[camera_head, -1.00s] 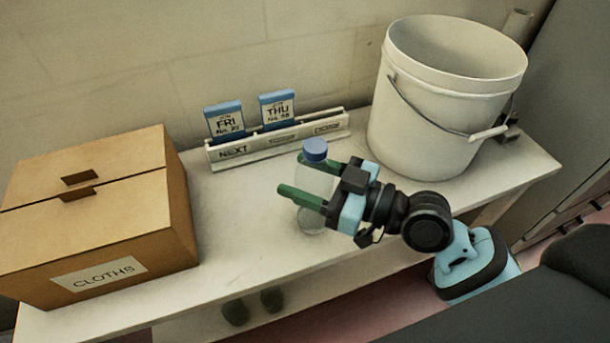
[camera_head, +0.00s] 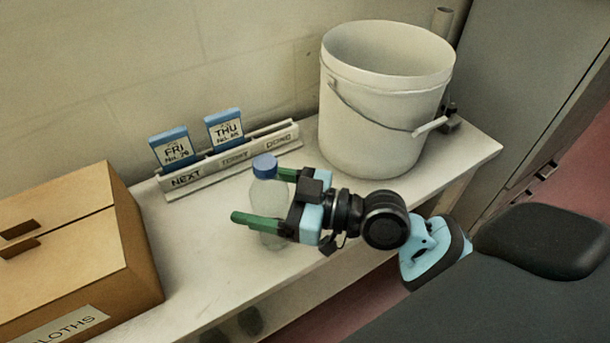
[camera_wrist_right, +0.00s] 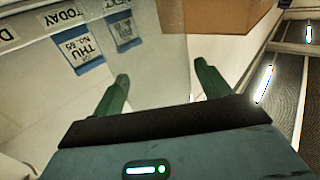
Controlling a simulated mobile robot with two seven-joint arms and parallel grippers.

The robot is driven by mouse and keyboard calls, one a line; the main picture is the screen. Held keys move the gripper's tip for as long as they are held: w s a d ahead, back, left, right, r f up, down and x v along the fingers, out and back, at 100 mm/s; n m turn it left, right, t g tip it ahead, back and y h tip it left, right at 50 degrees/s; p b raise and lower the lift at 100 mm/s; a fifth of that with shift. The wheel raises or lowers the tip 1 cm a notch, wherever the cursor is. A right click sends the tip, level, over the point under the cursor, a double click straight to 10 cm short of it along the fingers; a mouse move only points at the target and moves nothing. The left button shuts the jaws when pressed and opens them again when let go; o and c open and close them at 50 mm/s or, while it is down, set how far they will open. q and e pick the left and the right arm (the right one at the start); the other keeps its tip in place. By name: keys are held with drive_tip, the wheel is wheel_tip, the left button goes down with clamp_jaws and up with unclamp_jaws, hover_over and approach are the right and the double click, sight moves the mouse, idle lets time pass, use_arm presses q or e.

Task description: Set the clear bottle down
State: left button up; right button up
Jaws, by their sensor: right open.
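The clear bottle (camera_head: 267,200) with a blue cap stands upright at the front of the white bench (camera_head: 215,240), its base appearing to rest on the top. My right gripper (camera_head: 256,196) is open, with one green finger on the near side of the bottle and one on the far side. The near finger hides part of the bottle's lower body. In the right wrist view the two green fingers (camera_wrist_right: 162,88) stand wide apart; I cannot make out the bottle's outline clearly between them. My left gripper is not in view.
A white bucket (camera_head: 375,125) stands behind and right of the bottle. A card rack (camera_head: 205,175) with two blue-topped cards (camera_head: 174,150) is behind it. A cardboard box labelled for cloths (camera_head: 75,265) is at left. Bare bench lies between box and bottle.

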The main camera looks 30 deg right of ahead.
sight(288, 201)
drive_tip(key=b+v, duration=0.3)
drive_tip(key=v, duration=0.6)
drive_tip(key=shift+s+d, duration=0.2)
drive_tip(key=shift+s, duration=0.05)
drive_tip(key=shift+v, duration=1.1)
drive_tip(key=shift+r, duration=0.1)
drive_tip(key=shift+s+d, duration=0.1)
